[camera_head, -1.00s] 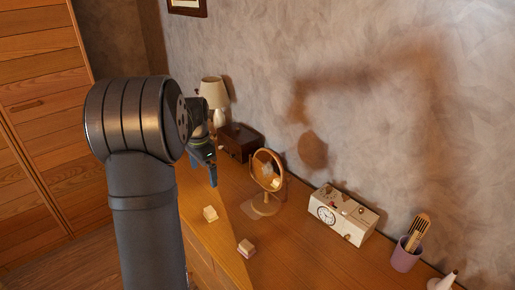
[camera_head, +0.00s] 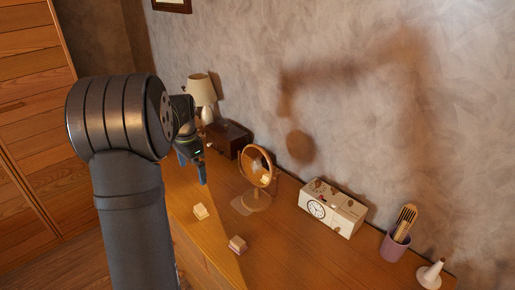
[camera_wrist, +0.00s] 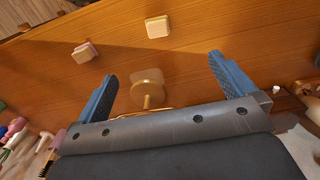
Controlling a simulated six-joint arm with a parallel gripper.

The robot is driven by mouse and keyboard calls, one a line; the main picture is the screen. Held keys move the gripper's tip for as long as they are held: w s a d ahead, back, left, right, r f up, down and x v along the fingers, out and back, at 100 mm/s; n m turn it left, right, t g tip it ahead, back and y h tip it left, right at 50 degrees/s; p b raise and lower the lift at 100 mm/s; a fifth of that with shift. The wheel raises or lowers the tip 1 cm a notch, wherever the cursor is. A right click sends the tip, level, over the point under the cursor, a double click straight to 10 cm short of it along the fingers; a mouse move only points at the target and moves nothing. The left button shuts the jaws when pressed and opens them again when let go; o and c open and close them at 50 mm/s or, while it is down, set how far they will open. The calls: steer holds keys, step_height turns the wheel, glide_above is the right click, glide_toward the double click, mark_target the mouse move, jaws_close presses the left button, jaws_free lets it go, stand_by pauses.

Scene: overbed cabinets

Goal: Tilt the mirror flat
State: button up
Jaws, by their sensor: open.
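In the wrist view, my gripper (camera_wrist: 170,85) is open, and the mirror's base (camera_wrist: 147,89) shows below and between the fingers. Most of the mirror frame is hidden there behind the gripper body.
Two small blocks (camera_head: 200,212) (camera_head: 237,244) lie near the dresser's front edge. A clock box (camera_head: 332,207) and a purple cup (camera_head: 394,247) stand right of the mirror. A dark wooden box (camera_head: 230,138) and a lamp (camera_head: 201,91) stand behind, near the wall.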

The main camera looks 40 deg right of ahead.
steer(key=shift+c, duration=0.4)
steer(key=shift+d+r, duration=0.1)
steer(key=shift+d, duration=0.1)
steer(key=c, duration=0.4)
steer(key=s+d+r+m, duration=0.1)
steer(key=d+r+m, duration=0.1)
steer(key=d+m, duration=0.1)
steer(key=s+d+r+m+t, duration=0.1)
steer(key=s+d+r+m, duration=0.1)
steer(key=d+m, duration=0.1)
steer(key=s+d+r+m+y, duration=0.1)
steer(key=s+d+r+m, duration=0.1)
steer(key=d, duration=0.3)
steer(key=shift+s+r+m+t, duration=0.15)
steer(key=shift+r+m+t, duration=0.1)
steer(key=shift+m+t, duration=0.15)
steer(key=c, duration=1)
steer(key=m+t, duration=0.3)
steer(key=m, duration=0.7)
glide_toward(257, 154)
steer(key=x, duration=1)
steer(key=shift+w+d+f, duration=0.2)
steer(key=shift+w+f, duration=0.1)
steer(key=shift+w, duration=0.05)
steer(key=shift+c, duration=0.2)
jaws_close()
